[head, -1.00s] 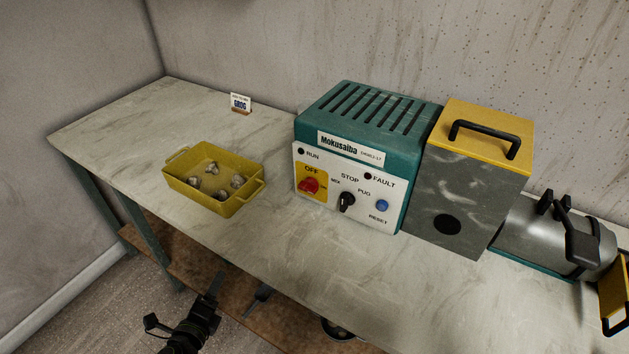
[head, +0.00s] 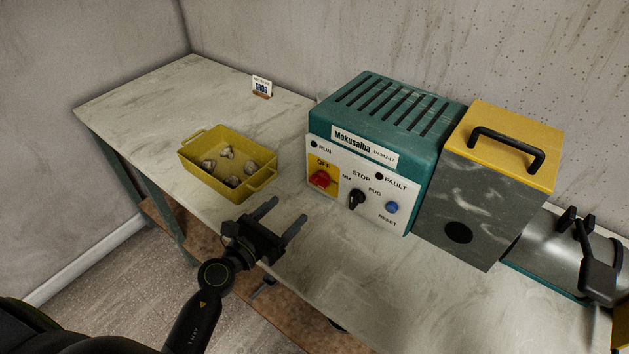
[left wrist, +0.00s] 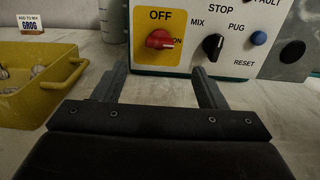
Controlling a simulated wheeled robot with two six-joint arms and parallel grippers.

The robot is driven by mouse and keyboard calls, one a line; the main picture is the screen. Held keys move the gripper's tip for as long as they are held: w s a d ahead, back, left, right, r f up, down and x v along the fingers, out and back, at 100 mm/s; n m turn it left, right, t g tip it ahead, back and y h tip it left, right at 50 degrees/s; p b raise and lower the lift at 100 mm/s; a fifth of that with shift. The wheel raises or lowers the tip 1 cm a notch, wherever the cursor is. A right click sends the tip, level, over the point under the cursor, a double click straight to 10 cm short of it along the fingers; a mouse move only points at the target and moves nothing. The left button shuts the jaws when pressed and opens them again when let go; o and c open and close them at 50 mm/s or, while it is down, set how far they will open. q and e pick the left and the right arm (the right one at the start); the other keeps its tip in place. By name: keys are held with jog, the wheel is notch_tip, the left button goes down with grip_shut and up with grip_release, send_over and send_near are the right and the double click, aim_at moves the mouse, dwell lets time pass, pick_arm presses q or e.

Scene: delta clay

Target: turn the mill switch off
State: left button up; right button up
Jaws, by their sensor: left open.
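The mill is a teal box (head: 385,108) with a white control panel. A red rotary switch (head: 319,179) sits on a yellow plate marked OFF and ON at the panel's left. In the left wrist view the red switch (left wrist: 160,39) shows a pale pointer mark facing right, toward ON. A black selector knob (head: 356,199) and a blue reset button (head: 392,207) are to its right. My left gripper (head: 281,216) is open and empty above the table's front part, short of the panel. In the left wrist view its fingers (left wrist: 160,84) point at the panel below the switch. My right gripper is not seen.
A yellow tray (head: 190,165) with several grey lumps stands left of the mill. A small GROG card (head: 262,87) stands behind it. A grey box with a yellow lid (head: 510,135) adjoins the mill on the right. Bare table (head: 335,270) lies in front of the panel.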

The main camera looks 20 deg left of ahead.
aim_at(316, 183)
pick_arm(q)
jog(key=x, duration=1.1)
jog(key=shift+w+d+f+p, duration=0.1)
jog(key=shift+w+p, duration=0.15)
jog(key=shift+p, duration=0.1)
jog(key=c, duration=1)
